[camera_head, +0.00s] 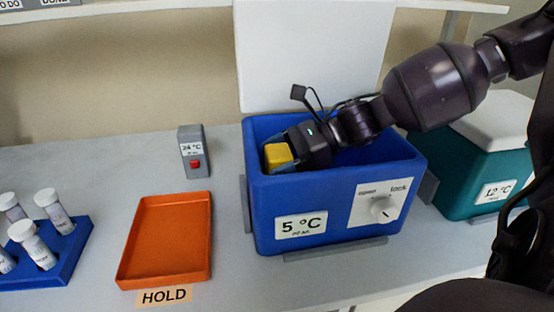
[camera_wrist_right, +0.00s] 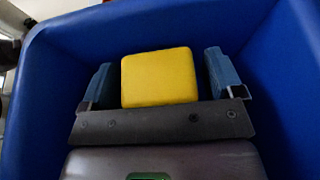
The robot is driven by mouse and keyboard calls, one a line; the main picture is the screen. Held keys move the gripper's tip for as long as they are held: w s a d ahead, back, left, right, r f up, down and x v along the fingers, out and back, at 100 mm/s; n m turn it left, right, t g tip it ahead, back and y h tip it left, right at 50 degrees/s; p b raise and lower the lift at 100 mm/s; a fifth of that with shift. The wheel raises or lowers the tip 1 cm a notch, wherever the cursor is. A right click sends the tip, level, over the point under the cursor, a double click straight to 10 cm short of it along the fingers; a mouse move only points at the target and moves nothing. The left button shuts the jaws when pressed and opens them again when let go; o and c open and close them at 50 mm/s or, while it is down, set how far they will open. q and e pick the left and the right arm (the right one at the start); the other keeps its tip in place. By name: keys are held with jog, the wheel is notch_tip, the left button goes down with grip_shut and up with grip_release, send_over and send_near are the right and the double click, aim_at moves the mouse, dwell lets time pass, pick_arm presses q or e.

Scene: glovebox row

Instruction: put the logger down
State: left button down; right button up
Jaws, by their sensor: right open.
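A yellow block, apparently the logger (camera_head: 278,154), is inside the open blue box (camera_head: 262,216) labelled 5 °C, near its left end. My right gripper (camera_head: 284,155) reaches down into the box from the right. In the right wrist view, the yellow logger (camera_wrist_right: 159,78) lies between the two blue fingers of the right gripper (camera_wrist_right: 160,76). The fingers are open, with a narrow gap on each side of it. The logger's underside and the box floor beneath it are hidden. My left gripper is not in view.
The box's white lid (camera_head: 312,55) stands up behind it. An orange tray (camera_head: 168,240) marked HOLD, a grey 24 °C device (camera_head: 194,150) and a blue rack (camera_head: 62,252) with several vials are to the left. A teal 12 °C box (camera_head: 470,185) stands right.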

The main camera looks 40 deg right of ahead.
jog(key=shift+r, duration=0.1)
jog(key=shift+s+d+r, duration=0.1)
jog(key=shift+d+r, duration=0.05)
jog(key=shift+r, duration=0.1)
jog(key=p+v, duration=0.3)
jog(key=v, duration=0.2)
jog(key=shift+s+d+r+p, duration=0.1)
jog(key=shift+r+p, duration=0.25)
jog(key=shift+r, duration=0.05)
jog(key=p, duration=0.3)
send_near(290, 150)
jog(key=f, duration=0.1)
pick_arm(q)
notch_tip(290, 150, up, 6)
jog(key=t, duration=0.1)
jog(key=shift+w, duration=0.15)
pick_arm(e)
jog(key=shift+w, duration=0.2)
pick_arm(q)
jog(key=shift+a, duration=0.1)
